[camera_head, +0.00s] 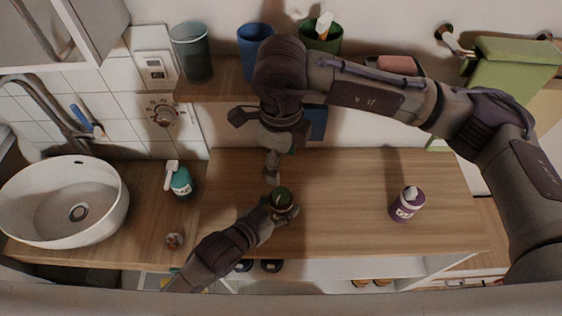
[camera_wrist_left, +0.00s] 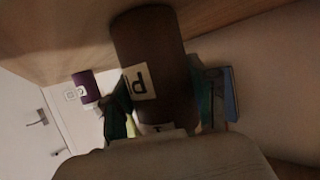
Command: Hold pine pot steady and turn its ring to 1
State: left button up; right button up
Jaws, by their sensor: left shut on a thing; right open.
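The pine pot (camera_head: 281,197) is a small dark container with a dark green top bearing a pale line, on the wooden counter. In the left wrist view, a brown cylinder (camera_wrist_left: 152,50) with a pale label marked "P" is between my left fingers. My left gripper (camera_head: 275,208) is shut on the pot from the lower left; it also shows in the left wrist view (camera_wrist_left: 160,115). My right gripper (camera_head: 272,165) is open and empty, pointing down just above the pot in the picture. Ring numbers are too small to read.
A purple jar (camera_head: 406,206) stands to the right and a teal bottle (camera_head: 181,183) to the left. A white basin (camera_head: 62,203) is at the far left. A wooden shelf (camera_head: 220,88) with cups is behind. The counter between pot and purple jar is clear.

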pick_arm(q)
jog(key=o, duration=1.3)
jog(key=shift+o, duration=0.2)
